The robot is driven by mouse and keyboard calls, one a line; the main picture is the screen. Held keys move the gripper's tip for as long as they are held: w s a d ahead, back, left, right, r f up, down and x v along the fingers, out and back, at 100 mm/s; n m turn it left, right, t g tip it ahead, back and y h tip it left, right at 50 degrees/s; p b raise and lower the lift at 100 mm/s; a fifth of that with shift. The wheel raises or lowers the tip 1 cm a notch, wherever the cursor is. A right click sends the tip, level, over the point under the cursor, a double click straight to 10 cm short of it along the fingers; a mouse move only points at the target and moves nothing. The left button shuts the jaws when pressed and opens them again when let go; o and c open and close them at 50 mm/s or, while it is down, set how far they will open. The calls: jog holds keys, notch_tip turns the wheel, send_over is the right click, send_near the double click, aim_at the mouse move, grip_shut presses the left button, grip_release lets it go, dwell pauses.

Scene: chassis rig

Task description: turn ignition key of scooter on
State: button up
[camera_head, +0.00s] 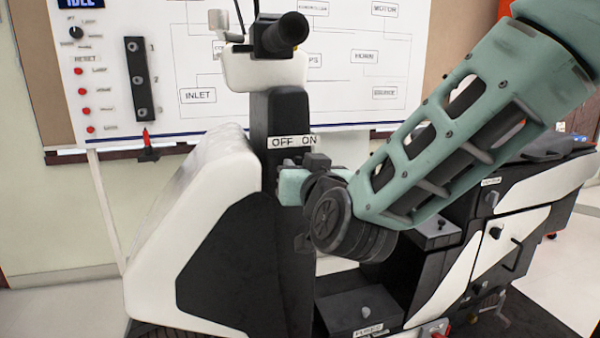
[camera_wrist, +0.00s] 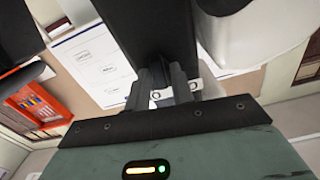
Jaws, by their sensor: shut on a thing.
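The scooter (camera_head: 205,205) stands in front of me with a white and black front shield and a dark steering column (camera_head: 268,118). An OFF ON label (camera_head: 292,141) sits on the column, with OFF on the left and ON on the right. My gripper (camera_head: 290,187) is at the column just below this label, reaching in from the right. In the wrist view my gripper's dark fingers (camera_wrist: 168,82) are close together against the dark column, with part of the pale label (camera_wrist: 194,86) beside them. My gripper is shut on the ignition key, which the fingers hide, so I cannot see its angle.
A white diagram board (camera_head: 330,75) with a switch panel stands behind the scooter. The handlebar grip (camera_head: 288,34) juts out above the label. The seat side (camera_head: 500,240) lies to the right beneath my arm, and a fuses box (camera_head: 360,310) sits low at the front.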

jog(key=shift+d+f+m+b, duration=0.1)
jog(key=shift+f+m+b, duration=0.05)
jog(key=shift+m+b, duration=2.4)
jog(key=shift+d+f+m+b, duration=0.1)
jog(key=shift+m+b, duration=2.2)
jog(key=shift+m, duration=0.45)
jog(key=shift+r, duration=0.1)
jog(key=o, duration=0.7)
jog(key=shift+o, duration=0.2)
jog(key=p+v, duration=0.1)
jog(key=v, duration=1.6)
jog(key=shift+s, duration=0.2)
